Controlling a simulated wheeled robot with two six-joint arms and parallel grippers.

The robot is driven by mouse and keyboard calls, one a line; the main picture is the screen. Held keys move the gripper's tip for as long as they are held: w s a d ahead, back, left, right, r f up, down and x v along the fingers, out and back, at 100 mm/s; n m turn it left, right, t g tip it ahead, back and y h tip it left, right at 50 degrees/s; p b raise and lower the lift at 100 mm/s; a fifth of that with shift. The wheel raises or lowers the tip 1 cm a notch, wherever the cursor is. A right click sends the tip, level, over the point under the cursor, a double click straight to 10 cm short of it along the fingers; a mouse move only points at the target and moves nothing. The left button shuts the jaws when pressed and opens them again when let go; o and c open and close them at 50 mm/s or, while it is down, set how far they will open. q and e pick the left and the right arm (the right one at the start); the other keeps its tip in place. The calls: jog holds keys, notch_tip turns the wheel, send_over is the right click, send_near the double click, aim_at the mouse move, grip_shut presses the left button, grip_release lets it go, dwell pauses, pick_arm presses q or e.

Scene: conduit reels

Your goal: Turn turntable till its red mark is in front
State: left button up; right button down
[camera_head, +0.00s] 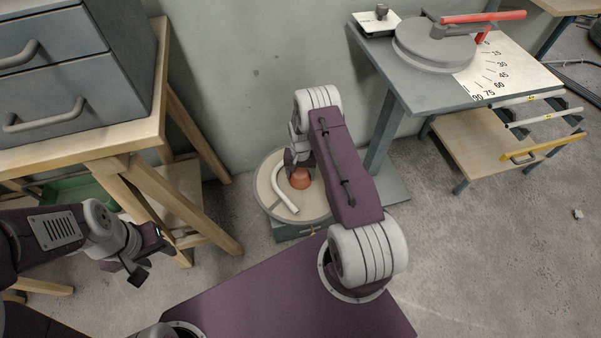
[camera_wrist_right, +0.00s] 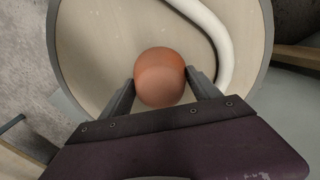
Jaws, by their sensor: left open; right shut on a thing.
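The turntable (camera_head: 267,199) is a round, pale disc with a grey rim, low on the floor by the wall. It also shows in the right wrist view (camera_wrist_right: 100,50). An orange-red rounded knob (camera_wrist_right: 160,77) stands on it, also seen in the head view (camera_head: 300,179). My right gripper (camera_wrist_right: 160,84) is shut on the knob, a finger on each side. A white bent conduit (camera_head: 285,193) lies on the disc beside the knob. No separate red mark can be made out on the turntable. My left gripper (camera_head: 143,262) is open and empty, left of the turntable.
A wooden table (camera_head: 150,120) with a grey drawer cabinet (camera_head: 60,75) stands on the left. A grey bench (camera_head: 400,85) with a bending disc, red lever and angle scale stands at the right. Bare floor (camera_head: 480,250) lies at lower right.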

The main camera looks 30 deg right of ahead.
jog(key=shift+n+p, duration=0.7)
jog(key=shift+n, duration=2)
jog(key=shift+n+p, duration=0.45)
jog(key=shift+n, duration=2.15)
jog(key=shift+n+p, duration=0.3)
jog(key=shift+n, duration=5.5)
jog(key=shift+c, duration=0.8)
grip_release()
